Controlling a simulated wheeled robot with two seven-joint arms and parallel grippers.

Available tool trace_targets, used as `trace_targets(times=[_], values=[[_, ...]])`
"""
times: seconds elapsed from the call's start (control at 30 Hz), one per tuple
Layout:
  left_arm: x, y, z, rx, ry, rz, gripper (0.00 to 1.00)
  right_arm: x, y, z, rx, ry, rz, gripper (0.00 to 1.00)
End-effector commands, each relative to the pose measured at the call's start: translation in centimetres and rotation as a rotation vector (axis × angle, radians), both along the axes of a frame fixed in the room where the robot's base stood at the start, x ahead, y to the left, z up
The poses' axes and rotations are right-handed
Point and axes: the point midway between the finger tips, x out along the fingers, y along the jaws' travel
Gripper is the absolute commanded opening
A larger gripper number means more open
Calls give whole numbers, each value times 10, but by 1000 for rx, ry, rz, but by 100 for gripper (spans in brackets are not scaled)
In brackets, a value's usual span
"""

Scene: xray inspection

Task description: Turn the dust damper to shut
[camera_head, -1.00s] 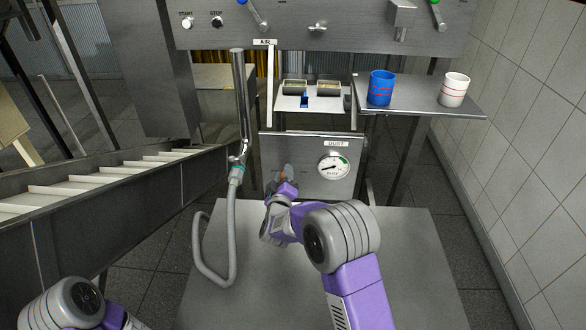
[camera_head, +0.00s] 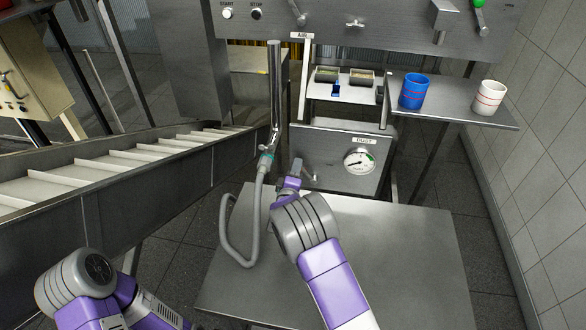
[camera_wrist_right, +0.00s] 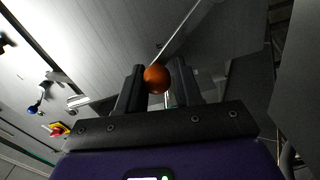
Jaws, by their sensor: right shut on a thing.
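The steel dust panel (camera_head: 330,180) stands behind the bench, with a DUST label and a round white gauge (camera_head: 359,162). The gauge's needle points to the left. My right gripper (camera_head: 295,172) is at the left side of this panel, beside a short grey lever part (camera_head: 309,173). In the right wrist view, the right gripper (camera_wrist_right: 158,82) is shut on an orange ball-shaped knob (camera_wrist_right: 157,79), which sits between its fingers. The knob cannot be made out in the head view. My left arm shows at the bottom left, but its gripper is out of view.
A grey hose (camera_head: 255,215) on an upright pipe hangs left of my right arm. A slatted conveyor (camera_head: 100,160) runs along the left. A blue cup (camera_head: 414,91) and a white cup (camera_head: 488,97) stand on the shelf.

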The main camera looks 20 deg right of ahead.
Motion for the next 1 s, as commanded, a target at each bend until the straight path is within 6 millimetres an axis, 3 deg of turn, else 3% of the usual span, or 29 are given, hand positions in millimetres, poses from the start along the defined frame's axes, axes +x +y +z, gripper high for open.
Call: trace_targets(times=[0.33, 0.37, 0.5, 0.8, 1.0], values=[[0, 0, 0, 0, 0, 0, 0, 0, -6, 5, -17, -10, -12, 0], [0, 0, 0, 0, 0, 0, 0, 0, -6, 5, -17, -10, -12, 36], [0, 0, 0, 0, 0, 0, 0, 0, -5, 4, -15, -7, -9, 54], [0, 0, 0, 0, 0, 0, 0, -2, -1, 2, -10, -2, -4, 54], [0, 0, 1, 0, 0, 0, 0, -24, 10, 3, -11, -2, -2, 54]])
